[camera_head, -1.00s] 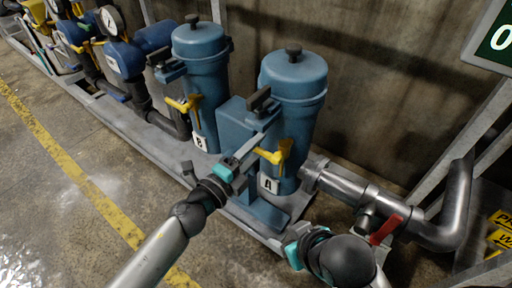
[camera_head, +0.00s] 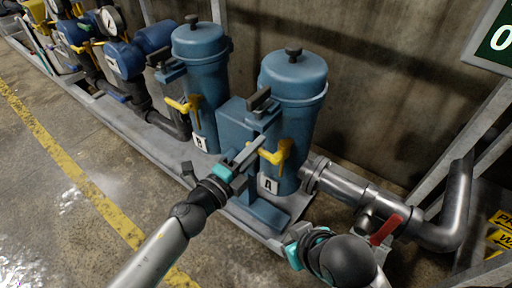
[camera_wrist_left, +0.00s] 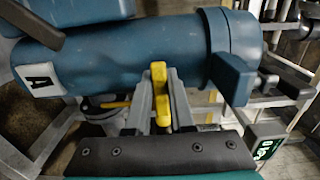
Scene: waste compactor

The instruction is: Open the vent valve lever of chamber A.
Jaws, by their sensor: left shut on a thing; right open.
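The blue chamber A (camera_head: 292,95) stands upright at the middle right, with a white label "A" (camera_head: 269,185) low on its front. Its yellow vent valve lever (camera_head: 277,154) sticks out from its lower side. My left gripper (camera_head: 258,146) is at this lever. In the left wrist view the lever (camera_wrist_left: 160,92) sits between the two grey fingers (camera_wrist_left: 157,98), and the gripper is shut on it. The fingertips partly hide the lever in the head view. My right gripper (camera_head: 293,248) is open, low in the picture, apart from the lever; its fingers are hard to make out.
Blue chamber B (camera_head: 200,85) with its own yellow lever (camera_head: 183,104) stands to the left. A blue box (camera_head: 235,122) sits between the chambers. A steel pipe (camera_head: 345,185) with a red handle (camera_head: 386,229) runs to the right. The floor at left is clear.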

